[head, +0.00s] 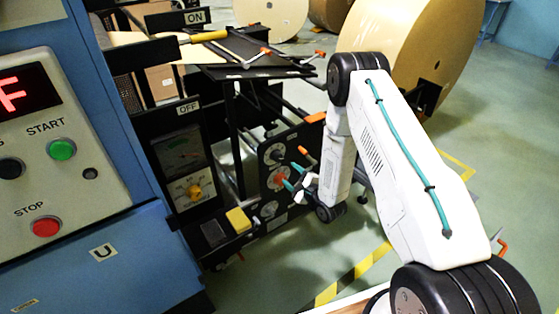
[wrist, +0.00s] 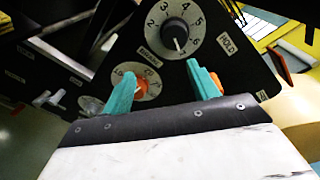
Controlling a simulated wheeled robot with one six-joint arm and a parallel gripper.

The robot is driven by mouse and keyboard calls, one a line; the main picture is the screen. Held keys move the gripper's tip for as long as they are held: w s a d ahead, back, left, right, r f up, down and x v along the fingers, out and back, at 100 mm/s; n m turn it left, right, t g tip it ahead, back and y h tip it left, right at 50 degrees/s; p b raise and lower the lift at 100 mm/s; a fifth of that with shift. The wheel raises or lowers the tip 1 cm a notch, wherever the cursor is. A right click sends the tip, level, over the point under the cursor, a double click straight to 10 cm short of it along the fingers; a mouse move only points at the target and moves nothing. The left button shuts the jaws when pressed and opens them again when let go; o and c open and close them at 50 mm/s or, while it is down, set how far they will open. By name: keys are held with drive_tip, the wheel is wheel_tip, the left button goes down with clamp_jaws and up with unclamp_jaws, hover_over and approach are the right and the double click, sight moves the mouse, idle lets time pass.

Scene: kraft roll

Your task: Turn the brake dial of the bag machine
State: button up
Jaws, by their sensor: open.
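The machine's black side panel carries a numbered dial with an orange knob (wrist: 142,88); a small label beside it seems to read BRAKE, but is blurred. In the head view this orange dial (head: 281,180) sits in the middle of a column of dials. My gripper (head: 291,176) is in front of the panel with its teal fingers apart. In the wrist view my gripper (wrist: 162,69) has its left finger overlapping the orange dial, hiding part of it. The right finger is to the dial's right. Nothing shows held; contact cannot be told.
A pale lower dial (head: 268,209) is below. An orange-tipped lever (head: 303,156) sticks out close to my fingers. A control box (head: 60,160) stands left, and a large kraft roll (head: 415,40) stands behind my arm.

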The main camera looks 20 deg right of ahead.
sight(279, 159)
drive_tip(key=w, duration=0.2)
drive_tip(key=w+a+r+m, duration=0.1)
drive_tip(key=w, duration=0.2)
drive_tip(key=w+a+r+m+t, duration=0.1)
drive_tip(key=w, duration=0.1)
drive_tip(key=shift+w+a+r, duration=0.2)
drive_tip(key=shift+w+a, duration=0.05)
drive_tip(key=c, duration=1)
drive_tip(key=shift+a, duration=0.15)
